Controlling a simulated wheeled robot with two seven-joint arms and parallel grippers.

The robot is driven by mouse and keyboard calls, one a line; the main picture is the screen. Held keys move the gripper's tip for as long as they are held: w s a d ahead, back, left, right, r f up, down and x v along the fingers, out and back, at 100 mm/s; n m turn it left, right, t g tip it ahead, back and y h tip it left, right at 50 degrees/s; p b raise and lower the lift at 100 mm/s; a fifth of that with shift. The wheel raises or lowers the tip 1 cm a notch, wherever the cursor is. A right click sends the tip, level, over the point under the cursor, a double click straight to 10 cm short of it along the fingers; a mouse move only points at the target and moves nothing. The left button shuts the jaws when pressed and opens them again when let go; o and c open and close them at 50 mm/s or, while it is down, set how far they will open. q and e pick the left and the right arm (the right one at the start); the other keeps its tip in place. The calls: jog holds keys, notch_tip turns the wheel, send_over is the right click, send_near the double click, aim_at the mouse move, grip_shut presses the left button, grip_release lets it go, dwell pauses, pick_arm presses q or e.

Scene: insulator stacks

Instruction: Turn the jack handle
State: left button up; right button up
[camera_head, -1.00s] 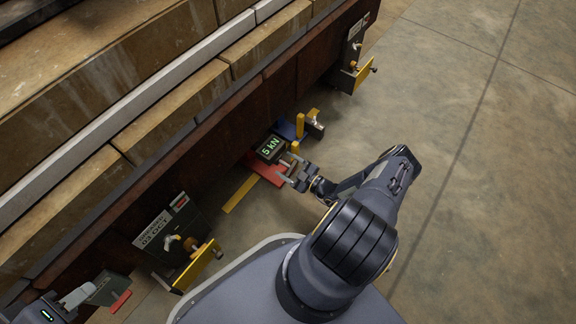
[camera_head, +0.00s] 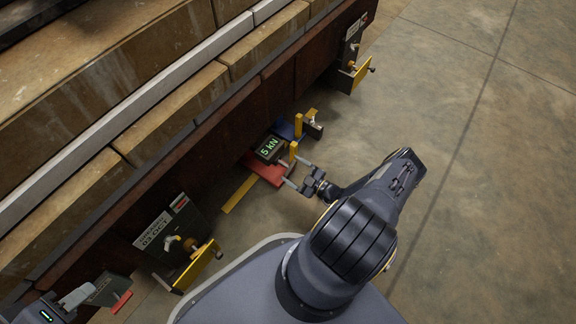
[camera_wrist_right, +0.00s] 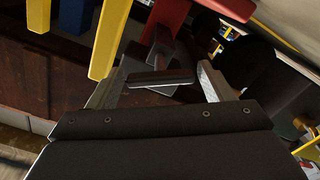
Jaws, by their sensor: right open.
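The jack is low beside the stack, with a red base (camera_head: 267,171) and a dark display box (camera_head: 270,149) reading "5 kN". In the right wrist view a dark bar (camera_wrist_right: 160,78), apparently the jack handle, lies crosswise between my fingers, with a red part (camera_wrist_right: 166,22) beyond it. My right gripper (camera_head: 297,171) is open at the jack's near right side, one finger on either side. I cannot tell whether the fingers touch the bar. My left gripper (camera_head: 84,294) is at the lower left edge, beside a dark panel with a red strip (camera_head: 121,302); its grip is unclear.
The long stack (camera_head: 150,140) with its dark lower side runs diagonally along the left. A bracket with a yellow plate (camera_head: 199,266) and a dated sign (camera_head: 160,230) stands nearer; another yellow bracket (camera_head: 361,75) stands farther off. Open concrete floor (camera_head: 480,200) lies to the right.

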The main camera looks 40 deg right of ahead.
jog(key=shift+v, duration=2.25)
jog(key=w+a+r+n+g+y+p, duration=0.1)
jog(key=w+a+r+n+g+y, duration=0.2)
jog(key=r+n, duration=0.55)
jog(key=w+a+r+n+g+y, duration=0.15)
jog(key=r+n+g, duration=0.25)
jog(key=r+n, duration=0.45)
jog(key=w+a+r+n+g+y+p, duration=0.1)
jog(key=w+r+n+g+y, duration=0.25)
jog(key=r+n, duration=0.5)
jog(key=s+a+r+n+g+h, duration=0.2)
jog(key=s+a+r+n, duration=0.1)
jog(key=r+n, duration=0.4)
jog(key=s+a+r+n+g+h, duration=0.1)
jog(key=s+a+r+n+g, duration=0.1)
jog(key=a+r+n, duration=0.35)
jog(key=s+a+r+n+t+h+p, duration=0.1)
jog(key=s+a+r+n+h, duration=0.15)
jog(key=s+r+n, duration=0.65)
jog(key=s+a+r+n+t+h+p, duration=0.15)
jog(key=s+r+n+h, duration=0.25)
jog(key=s+n, duration=0.7)
jog(key=w+r+n+p, duration=0.3)
jog(key=r+p, duration=3.4)
jog(key=shift+w+r, duration=0.15)
jog(key=shift+r, duration=0.25)
